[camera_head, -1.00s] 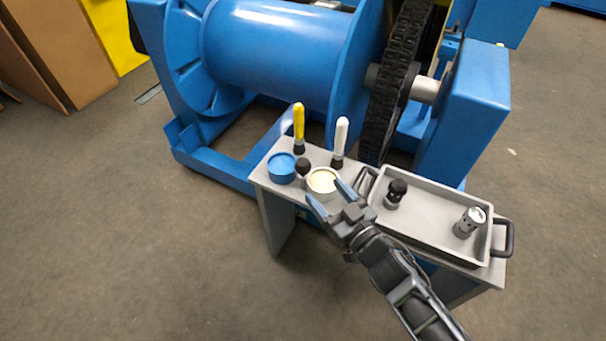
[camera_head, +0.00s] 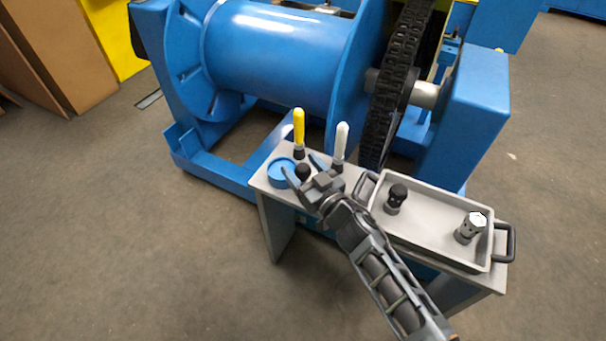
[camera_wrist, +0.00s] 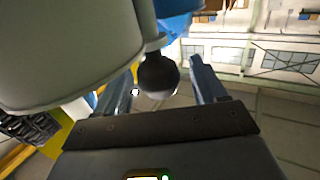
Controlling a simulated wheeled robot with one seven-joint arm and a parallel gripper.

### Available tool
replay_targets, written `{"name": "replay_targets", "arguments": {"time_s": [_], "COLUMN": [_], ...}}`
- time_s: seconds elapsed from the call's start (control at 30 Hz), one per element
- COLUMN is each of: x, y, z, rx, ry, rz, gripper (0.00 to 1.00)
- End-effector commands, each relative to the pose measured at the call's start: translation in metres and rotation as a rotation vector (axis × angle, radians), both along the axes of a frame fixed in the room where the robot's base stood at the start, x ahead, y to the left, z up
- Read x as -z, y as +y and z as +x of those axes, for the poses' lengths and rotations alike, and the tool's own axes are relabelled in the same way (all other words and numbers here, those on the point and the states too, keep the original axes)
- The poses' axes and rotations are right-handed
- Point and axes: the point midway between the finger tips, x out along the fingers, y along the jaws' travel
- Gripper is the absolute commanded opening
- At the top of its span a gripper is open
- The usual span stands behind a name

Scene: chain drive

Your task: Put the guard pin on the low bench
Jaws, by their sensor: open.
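A small pin with a round black knob (camera_head: 303,172), which looks like the guard pin, stands on the low grey bench (camera_head: 262,176) beside a blue tin. In the wrist view the black knob (camera_wrist: 158,73) shows between my two fingers, with gaps to either side. My gripper (camera_head: 302,167) is open and low over the bench's left part, its fingers on either side of the knob. The pin's lower part is hidden. A similar black-knobbed piece (camera_head: 396,197) stands in the tray, so I cannot be certain which one is the guard pin.
The blue tin (camera_head: 281,172) is close left of my gripper. A cream tin (camera_wrist: 60,50) crowds the wrist view. Yellow-handled (camera_head: 299,126) and white-handled (camera_head: 342,141) tools stand behind. The grey tray (camera_head: 430,231) at right also holds a metal cylinder (camera_head: 470,228). The blue drum machine (camera_head: 275,50) is behind.

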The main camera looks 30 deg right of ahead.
Motion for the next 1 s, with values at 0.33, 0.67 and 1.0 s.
{"name": "replay_targets", "arguments": {"time_s": [0.33, 0.67, 1.0], "x": [0.0002, 0.0003, -0.0007], "y": [-0.0001, -0.0002, -0.0001], "z": [-0.0006, -0.0007, -0.0006], "rx": [0.0, 0.0, 0.0], "ry": [0.0, 0.0, 0.0], "rz": [0.0, 0.0, 0.0], "gripper": [0.52, 0.21, 0.05]}}
